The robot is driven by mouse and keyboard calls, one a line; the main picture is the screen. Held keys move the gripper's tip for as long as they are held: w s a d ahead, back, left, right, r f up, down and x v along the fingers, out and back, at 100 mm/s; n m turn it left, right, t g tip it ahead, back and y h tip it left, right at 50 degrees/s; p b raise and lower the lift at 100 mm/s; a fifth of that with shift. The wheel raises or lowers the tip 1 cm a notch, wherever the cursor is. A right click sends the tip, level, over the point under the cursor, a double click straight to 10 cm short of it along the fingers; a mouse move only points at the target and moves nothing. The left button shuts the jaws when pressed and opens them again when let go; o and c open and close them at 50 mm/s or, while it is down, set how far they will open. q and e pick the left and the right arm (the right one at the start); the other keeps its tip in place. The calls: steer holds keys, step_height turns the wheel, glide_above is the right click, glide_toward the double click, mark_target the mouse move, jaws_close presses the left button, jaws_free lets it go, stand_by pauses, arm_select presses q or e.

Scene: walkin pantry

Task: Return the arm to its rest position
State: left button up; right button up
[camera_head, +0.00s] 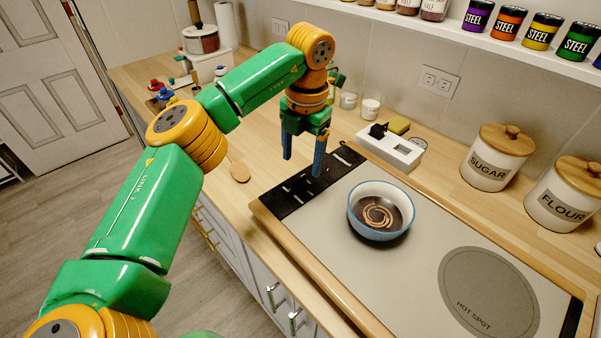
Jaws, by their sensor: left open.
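My left arm comes in from the lower left and bends over the counter. My left gripper (303,168) points down, with its two blue fingers apart and nothing between them. It hangs above the dark control strip at the left end of the cooktop. A blue-rimmed bowl (356,225) with a brown swirl inside stands on the cooktop, right of the gripper and apart from it. My right gripper is not in view.
The cooktop (410,268) has a grey "HOT SPOT" disc (488,292). Sugar (489,165) and flour (562,200) canisters stand along the wall. A wooden spoon (239,172) lies on the counter. A shelf with jars runs above.

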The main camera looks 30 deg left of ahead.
arm_select(q)
steer(key=shift+d+r, duration=0.1)
steer(key=shift+r, duration=0.5)
